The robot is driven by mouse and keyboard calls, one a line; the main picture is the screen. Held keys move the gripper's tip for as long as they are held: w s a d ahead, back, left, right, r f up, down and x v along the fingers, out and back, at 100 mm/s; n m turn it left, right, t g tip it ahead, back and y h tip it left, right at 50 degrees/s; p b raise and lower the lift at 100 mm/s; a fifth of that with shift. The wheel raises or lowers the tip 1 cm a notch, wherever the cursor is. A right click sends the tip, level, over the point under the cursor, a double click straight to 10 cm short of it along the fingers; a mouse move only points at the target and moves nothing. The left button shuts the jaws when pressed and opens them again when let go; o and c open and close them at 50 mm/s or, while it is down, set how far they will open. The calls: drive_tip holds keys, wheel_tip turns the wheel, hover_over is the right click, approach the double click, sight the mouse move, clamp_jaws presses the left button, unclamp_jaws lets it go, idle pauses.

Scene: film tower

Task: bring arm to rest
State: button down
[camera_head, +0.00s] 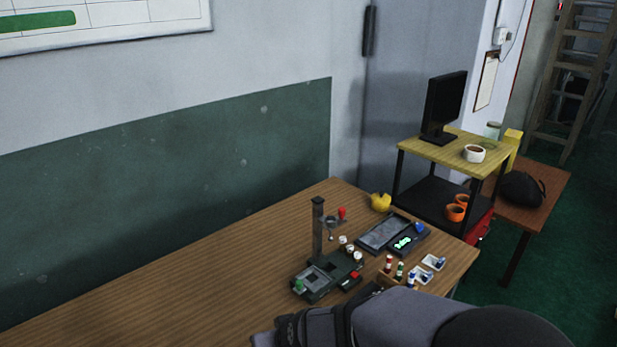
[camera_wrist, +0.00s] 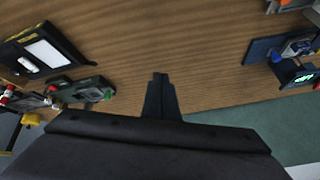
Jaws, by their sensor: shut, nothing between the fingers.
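My gripper (camera_wrist: 160,80) shows in the wrist view as a narrow dark shape, its fingers shut together with nothing between them. It hangs over bare wood tabletop. In the head view my arm reaches in from the bottom right over the table's front edge; the fingers are not clearly visible there. A dark film tower device (camera_head: 318,235) stands upright on the wooden table (camera_head: 200,270), with a red knob on its arm and a green piece at its base. My gripper is apart from every object.
A flat dark tray (camera_head: 385,232), a yellow object (camera_head: 380,202), small bottles in a wooden rack (camera_head: 388,280) and small white dishes (camera_head: 433,262) crowd the table's right end. A shelf cart (camera_head: 450,150) with a monitor (camera_head: 445,105) stands beyond. The table's left side is clear.

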drive_tip(key=s+d+m+g+h, duration=0.1)
drive_tip(key=s+d, duration=0.3)
drive_tip(key=d, duration=0.4)
drive_tip(key=s+d+m+g+h+p, duration=0.1)
drive_tip(key=s+d, duration=0.3)
drive_tip(key=d, duration=0.4)
drive_tip(key=s+d+m+g+h, duration=0.2)
drive_tip(key=s+d+g, duration=0.1)
drive_tip(key=d, duration=0.5)
drive_tip(key=shift+s+d+r+p, duration=0.2)
drive_tip(key=shift+s+p, duration=0.1)
drive_tip(key=shift+s, duration=0.4)
